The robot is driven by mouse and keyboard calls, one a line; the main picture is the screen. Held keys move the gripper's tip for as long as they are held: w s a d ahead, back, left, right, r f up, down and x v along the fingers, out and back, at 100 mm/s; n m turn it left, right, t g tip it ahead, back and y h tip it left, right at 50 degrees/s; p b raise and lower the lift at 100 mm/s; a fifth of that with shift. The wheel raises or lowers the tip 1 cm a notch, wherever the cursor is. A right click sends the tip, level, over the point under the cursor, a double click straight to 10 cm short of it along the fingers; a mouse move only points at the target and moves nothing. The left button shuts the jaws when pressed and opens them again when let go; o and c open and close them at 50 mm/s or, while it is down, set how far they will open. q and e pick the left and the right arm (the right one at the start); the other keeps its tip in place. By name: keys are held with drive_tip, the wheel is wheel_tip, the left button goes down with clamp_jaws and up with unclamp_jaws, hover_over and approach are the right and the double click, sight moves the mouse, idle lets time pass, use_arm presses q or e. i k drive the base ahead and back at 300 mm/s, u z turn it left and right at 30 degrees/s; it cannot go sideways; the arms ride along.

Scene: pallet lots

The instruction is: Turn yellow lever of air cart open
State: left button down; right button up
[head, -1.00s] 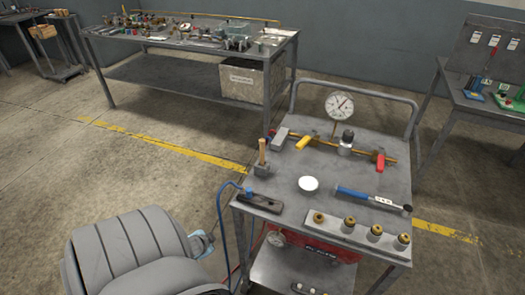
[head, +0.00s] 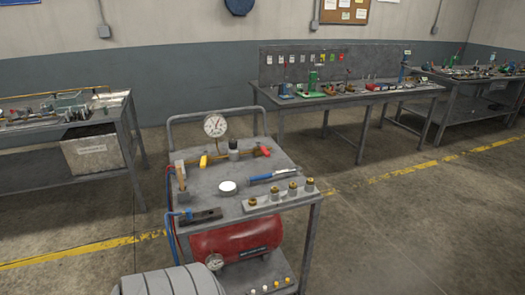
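The air cart (head: 205,205) stands left of the middle in the head view. A brass pipe (head: 217,157) runs across the back of its top. The yellow lever (head: 203,161) sits on the left part of this pipe and appears to lie crosswise to it. A red lever (head: 265,150) sits at the pipe's right end. A round gauge (head: 215,126) rises behind the pipe, and a black-topped fitting (head: 234,148) stands between the levers. Neither gripper shows in the view, and nothing touches the yellow lever.
The cart top holds a white disc (head: 228,187), a blue-handled tool (head: 272,176) and a block with several brass fittings (head: 279,198). A red tank (head: 237,241) sits below. Benches stand left (head: 60,180) and behind (head: 350,95). Floor right of the cart is clear.

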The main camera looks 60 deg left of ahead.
sight(205, 159)
drive_tip(key=u, duration=0.05)
drive_tip(key=i, duration=1.5)
drive_tip(key=u, duration=1.65)
drive_tip(key=i, duration=0.65)
drive_tip(key=u, duration=0.8)
